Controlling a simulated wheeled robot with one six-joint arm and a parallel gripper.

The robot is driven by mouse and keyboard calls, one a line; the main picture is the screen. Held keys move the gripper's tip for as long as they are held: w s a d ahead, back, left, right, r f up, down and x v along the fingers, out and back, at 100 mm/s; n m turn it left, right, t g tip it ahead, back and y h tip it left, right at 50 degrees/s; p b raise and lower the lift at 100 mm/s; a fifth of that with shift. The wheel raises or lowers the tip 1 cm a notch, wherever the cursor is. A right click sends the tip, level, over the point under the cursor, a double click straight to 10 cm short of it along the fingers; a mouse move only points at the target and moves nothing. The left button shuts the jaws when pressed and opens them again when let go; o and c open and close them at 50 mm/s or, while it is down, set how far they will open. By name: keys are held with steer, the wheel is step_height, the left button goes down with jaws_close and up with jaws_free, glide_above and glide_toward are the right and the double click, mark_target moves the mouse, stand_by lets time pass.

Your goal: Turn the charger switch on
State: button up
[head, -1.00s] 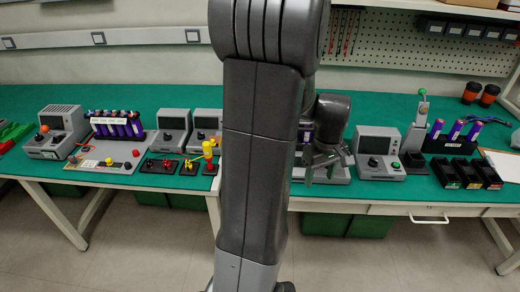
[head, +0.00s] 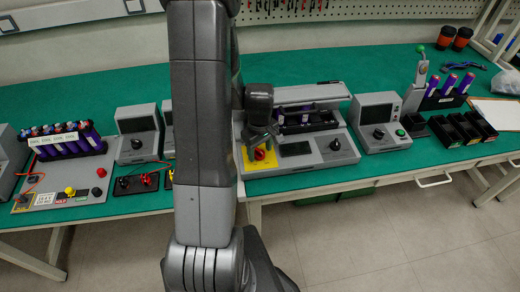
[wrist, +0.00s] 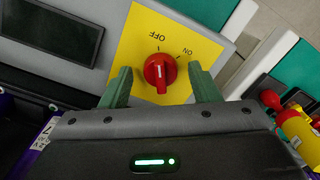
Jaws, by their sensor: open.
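The charger (head: 322,152) is a grey unit with a raised lid and purple cells inside. Its yellow switch plate (head: 247,163) is at its left end, with a red rotary switch (head: 259,154) on it. In the wrist view the red switch (wrist: 159,70) has its grip bar roughly in line with the OFF mark; the ON mark is off to its right. My gripper (wrist: 163,82) is open, with one green finger on each side of the switch and visible gaps to it. In the head view my gripper (head: 259,138) is above the plate and partly hides it.
A grey device (head: 380,122) with a black knob and green button stands right of the charger. Black bins (head: 462,130) are farther right. A battery board (head: 62,190) and small switch boards (head: 135,184) lie left. My arm covers the middle of the head view.

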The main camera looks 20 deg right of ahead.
steer(key=shift+f, duration=0.2)
steer(key=c, duration=1)
steer(key=m+b, duration=0.2)
steer(key=m, duration=0.3)
steer(key=shift+m+b, duration=0.3)
steer(key=shift+m, duration=0.1)
steer(key=m+b, duration=0.1)
steer(key=m, duration=0.4)
steer(key=shift+a+m, duration=0.15)
steer(key=shift+m, duration=0.25)
